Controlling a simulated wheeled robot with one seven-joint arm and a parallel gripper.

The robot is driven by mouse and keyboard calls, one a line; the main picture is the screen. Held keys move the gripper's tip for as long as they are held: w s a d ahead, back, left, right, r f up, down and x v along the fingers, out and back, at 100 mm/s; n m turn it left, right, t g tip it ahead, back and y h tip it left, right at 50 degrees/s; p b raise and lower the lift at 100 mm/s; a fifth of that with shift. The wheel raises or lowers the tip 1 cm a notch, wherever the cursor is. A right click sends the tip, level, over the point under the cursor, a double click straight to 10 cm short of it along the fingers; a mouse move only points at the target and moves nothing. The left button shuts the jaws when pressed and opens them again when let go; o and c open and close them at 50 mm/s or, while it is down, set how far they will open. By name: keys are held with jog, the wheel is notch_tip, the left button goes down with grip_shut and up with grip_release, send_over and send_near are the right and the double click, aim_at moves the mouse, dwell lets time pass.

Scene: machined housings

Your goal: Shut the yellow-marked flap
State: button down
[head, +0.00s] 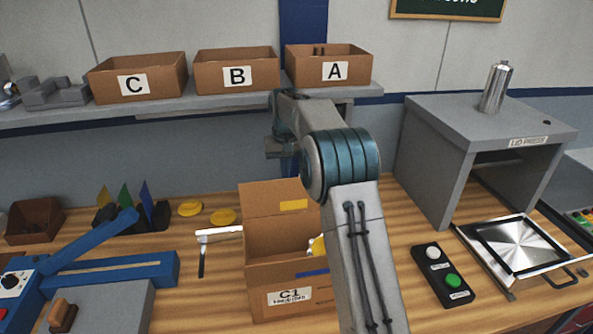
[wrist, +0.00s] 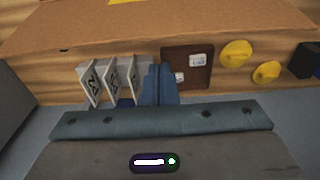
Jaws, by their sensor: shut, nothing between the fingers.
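The open cardboard box marked C1 (head: 289,297) stands on the bench in the head view. A blue-marked strip (head: 312,273) shows on the front side. My arm covers the box's right part. My gripper (wrist: 158,85) is shut and empty in the wrist view, its blue fingers together. A broad cardboard panel (wrist: 150,32) with a yellow mark (wrist: 126,1) fills the top of that view. Whether the fingers touch it, I cannot tell.
A shelf holds boxes C (head: 165,92), B (head: 208,78) and A (head: 300,68). The lid press (head: 480,128) stands right, with a button box (head: 441,274) and metal plate (head: 517,245) before it. Blue equipment (head: 130,270) and yellow discs (head: 223,216) lie left.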

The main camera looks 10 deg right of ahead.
jog(key=s, duration=0.1)
jog(key=s+r, duration=0.1)
jog(key=s, duration=0.1)
dwell(0.4)
